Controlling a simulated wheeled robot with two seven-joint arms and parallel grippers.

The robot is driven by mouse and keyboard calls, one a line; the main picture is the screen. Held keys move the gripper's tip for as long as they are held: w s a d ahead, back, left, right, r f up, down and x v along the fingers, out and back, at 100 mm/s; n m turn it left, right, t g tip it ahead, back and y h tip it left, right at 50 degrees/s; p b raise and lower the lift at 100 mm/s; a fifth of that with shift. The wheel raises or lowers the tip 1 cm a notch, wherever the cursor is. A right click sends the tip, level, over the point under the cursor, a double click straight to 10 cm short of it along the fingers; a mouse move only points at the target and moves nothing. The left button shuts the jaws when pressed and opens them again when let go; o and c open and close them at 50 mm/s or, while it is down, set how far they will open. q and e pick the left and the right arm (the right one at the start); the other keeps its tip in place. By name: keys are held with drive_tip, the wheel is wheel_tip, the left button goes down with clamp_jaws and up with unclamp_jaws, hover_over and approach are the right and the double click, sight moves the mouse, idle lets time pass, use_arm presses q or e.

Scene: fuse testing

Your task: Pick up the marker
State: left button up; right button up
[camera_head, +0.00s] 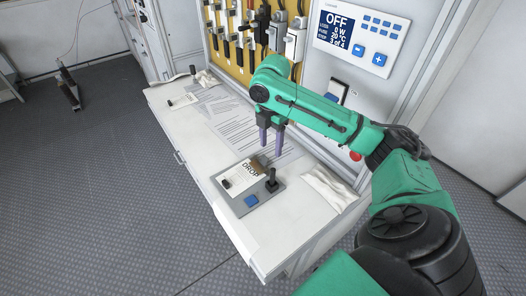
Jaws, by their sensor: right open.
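I cannot clearly make out a marker. Small dark items show on the bench: one on a white card (184,100) at the far left end, and one at the left side of the grey box marked DROP (241,204). Both are too small to identify. My right gripper (271,145) points down above the white bench (305,229), just behind the box. Its two purplish fingers are apart with nothing visible between them. My left gripper is not in view.
A yellow tool panel (233,72) and a display panel (341,27) stand behind the bench.

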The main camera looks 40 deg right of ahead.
drive_tip(key=p, duration=0.1)
hover_over(273, 175)
wheel_tip(273, 175, down, 7)
drive_tip(key=shift+d+r, duration=0.1)
drive_tip(key=f, duration=0.2)
drive_tip(key=f+p, duration=0.1)
drive_tip(key=f, duration=0.2)
drive_tip(key=shift+w+d+f+p, duration=0.15)
drive_tip(key=shift+w+f+p, duration=0.2)
drive_tip(key=shift+w, duration=0.05)
drive_tip(key=shift+s+f, duration=0.1)
drive_tip(key=shift+f, duration=0.35)
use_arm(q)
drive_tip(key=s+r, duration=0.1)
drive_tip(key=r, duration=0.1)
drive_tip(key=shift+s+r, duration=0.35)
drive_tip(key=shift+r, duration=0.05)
use_arm(e)
clamp_jaws()
